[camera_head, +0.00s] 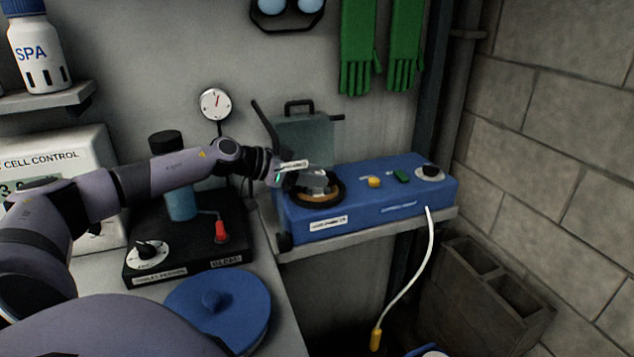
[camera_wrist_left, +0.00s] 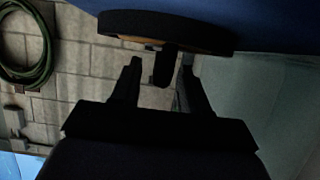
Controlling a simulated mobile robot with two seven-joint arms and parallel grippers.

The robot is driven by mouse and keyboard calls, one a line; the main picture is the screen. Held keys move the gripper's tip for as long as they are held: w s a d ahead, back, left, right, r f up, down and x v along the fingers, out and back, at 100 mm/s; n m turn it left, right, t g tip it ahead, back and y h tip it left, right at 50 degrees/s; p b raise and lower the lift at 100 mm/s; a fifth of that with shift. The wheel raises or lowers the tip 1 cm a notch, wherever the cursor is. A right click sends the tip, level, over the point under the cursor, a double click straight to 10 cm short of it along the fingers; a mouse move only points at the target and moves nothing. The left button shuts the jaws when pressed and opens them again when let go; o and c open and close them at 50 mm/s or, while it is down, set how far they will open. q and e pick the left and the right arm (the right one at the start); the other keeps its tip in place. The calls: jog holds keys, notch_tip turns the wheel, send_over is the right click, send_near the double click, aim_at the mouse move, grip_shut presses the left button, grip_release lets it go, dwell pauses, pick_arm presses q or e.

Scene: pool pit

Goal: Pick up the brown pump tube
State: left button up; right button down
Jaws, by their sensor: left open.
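The blue pump unit (camera_head: 390,188) stands on a shelf at the right of the wall. Its round head has a black rim (camera_head: 322,205), with the brown pump tube (camera_head: 316,196) showing as a brown band inside it. My left gripper (camera_head: 322,184) is over this head and hides part of it. In the left wrist view the black rim (camera_wrist_left: 165,27) crosses the top, with a thin strip of the brown tube (camera_wrist_left: 205,45) below it. The open left fingers (camera_wrist_left: 160,75) point at it, with a dark stub (camera_wrist_left: 165,68) between them. I cannot tell whether they touch anything. My right gripper is not in view.
A clear raised cover (camera_head: 305,130) stands behind the pump head. Left of it are a black unit with a blue cylinder (camera_head: 181,202) and a blue round lid (camera_head: 220,308). A white cable (camera_head: 410,275) hangs from the pump unit. Green gloves (camera_head: 358,50) hang above.

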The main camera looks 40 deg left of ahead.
pick_arm(q)
jog(key=shift+w+d+f, duration=0.2)
jog(key=shift+w+d, duration=0.05)
jog(key=shift+w, duration=0.15)
jog(key=shift+c, duration=0.3)
grip_shut()
jog(key=shift+r, duration=0.1)
